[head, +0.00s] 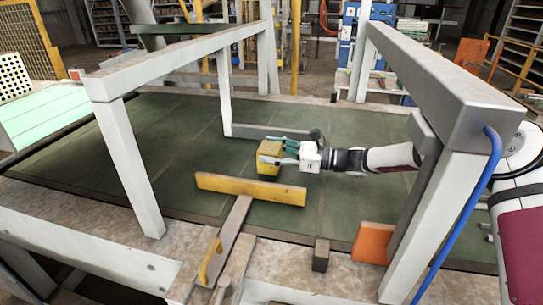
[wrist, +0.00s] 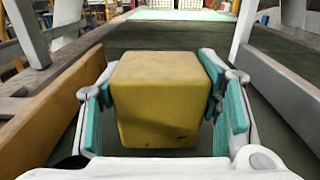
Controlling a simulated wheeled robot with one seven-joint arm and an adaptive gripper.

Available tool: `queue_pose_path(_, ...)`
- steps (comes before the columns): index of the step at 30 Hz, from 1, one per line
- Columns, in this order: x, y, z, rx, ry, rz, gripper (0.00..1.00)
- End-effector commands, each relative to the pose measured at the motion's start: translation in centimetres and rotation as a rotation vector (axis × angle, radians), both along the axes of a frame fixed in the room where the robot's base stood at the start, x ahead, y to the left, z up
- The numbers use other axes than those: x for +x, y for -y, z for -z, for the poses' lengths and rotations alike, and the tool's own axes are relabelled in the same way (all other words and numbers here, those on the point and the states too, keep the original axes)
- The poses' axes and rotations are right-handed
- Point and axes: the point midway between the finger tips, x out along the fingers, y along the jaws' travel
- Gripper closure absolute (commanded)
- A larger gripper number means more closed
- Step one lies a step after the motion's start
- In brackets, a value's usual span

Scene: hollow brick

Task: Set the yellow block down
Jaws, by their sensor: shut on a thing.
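The yellow block (head: 268,157) is between the fingers of my gripper (head: 284,154), over the dark green surface (head: 180,140) in the middle of the head view. In the wrist view the yellow block (wrist: 160,100) fills the space between the teal finger pads of my gripper (wrist: 165,105). The gripper is shut on it, with one pad at each side. The block looks upright.
A yellow bar (head: 250,189) lies in front of the block. A grey metal frame (head: 130,165) rises at left, with a thick grey beam (head: 445,75) at right above my arm. An orange piece (head: 372,243) stands near the front right. Green surface is clear left of the block.

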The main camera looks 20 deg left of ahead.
Motion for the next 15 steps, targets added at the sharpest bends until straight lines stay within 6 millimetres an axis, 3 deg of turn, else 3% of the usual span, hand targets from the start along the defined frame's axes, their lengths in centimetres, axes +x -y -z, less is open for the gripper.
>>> queue_pose_path(3,-0.04,0.01,1.29,0.002,-0.002,0.001,0.76)
queue_pose_path(13,0.02,0.0,1.64,0.001,-0.001,0.0,0.76)
queue_pose_path(14,0.01,0.01,1.68,0.0,-0.001,0.0,0.38)
queue_pose_path(15,0.0,0.01,1.66,0.0,-0.001,0.0,0.29)
